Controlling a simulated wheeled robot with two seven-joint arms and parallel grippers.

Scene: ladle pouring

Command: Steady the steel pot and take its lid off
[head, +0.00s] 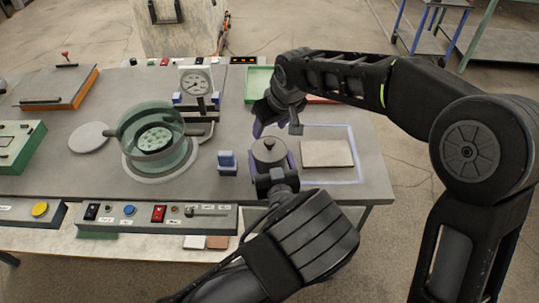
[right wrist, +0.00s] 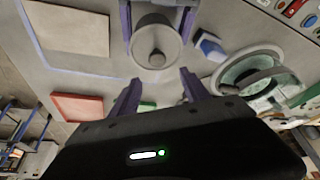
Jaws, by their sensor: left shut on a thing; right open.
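The steel pot (head: 269,157) stands near the right end of the table with its lid (head: 269,146) on; the lid has a dark round knob. In the right wrist view the lid (right wrist: 157,40) shows from above, knob in the middle. My left gripper (head: 270,172) is shut around the pot's sides, one purple finger on each side; its fingers also flank the pot in the right wrist view. My right gripper (head: 277,125) is open and empty, just behind and above the pot. In the right wrist view its fingertips (right wrist: 160,84) are apart, short of the knob.
A glass vessel (head: 181,157) with a green perforated disc stands left. A small blue block (head: 227,159) is left of the pot, a beige plate (head: 326,153) right. A gauge stand (head: 197,80), a green tray (head: 258,80) and a red tray (right wrist: 85,106) are behind. Control panels line the front edge.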

